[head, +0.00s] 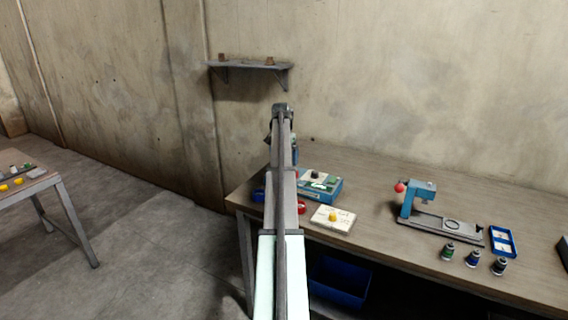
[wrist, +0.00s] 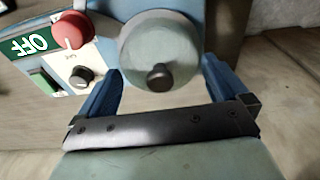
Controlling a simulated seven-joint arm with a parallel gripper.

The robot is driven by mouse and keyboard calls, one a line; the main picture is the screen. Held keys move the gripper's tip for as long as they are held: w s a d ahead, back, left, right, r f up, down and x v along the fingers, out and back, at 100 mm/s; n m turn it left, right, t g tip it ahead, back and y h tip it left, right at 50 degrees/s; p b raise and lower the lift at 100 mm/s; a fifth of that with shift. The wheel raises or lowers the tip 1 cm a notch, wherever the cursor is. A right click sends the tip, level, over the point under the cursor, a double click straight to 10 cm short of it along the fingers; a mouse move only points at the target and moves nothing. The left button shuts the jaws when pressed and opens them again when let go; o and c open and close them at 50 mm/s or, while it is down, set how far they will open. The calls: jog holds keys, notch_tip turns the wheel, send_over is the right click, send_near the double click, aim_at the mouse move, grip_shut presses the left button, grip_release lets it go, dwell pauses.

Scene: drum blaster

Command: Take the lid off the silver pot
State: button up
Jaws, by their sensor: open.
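The gripper is open, with one blue finger on each side of the lid's lower part. The knob lies between the fingers, and I see no grip on it. Whether a finger touches the lid I cannot tell. The pot's body is hidden below the lid. In the head view my arm covers this spot, and the pot cannot be made out.
A blue box with a red button (wrist: 72,30), black knob and OFF label is close left of the lid. On the workbench (head: 385,185) stand a white panel (head: 333,218), a blue press (head: 420,207), small bottles (head: 472,258) and a blue tray (head: 502,241). A shelf (head: 250,65) hangs behind.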

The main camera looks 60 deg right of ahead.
jog(key=c, duration=0.7)
jog(key=shift+r, duration=0.15)
jog(key=shift+c, duration=0.2)
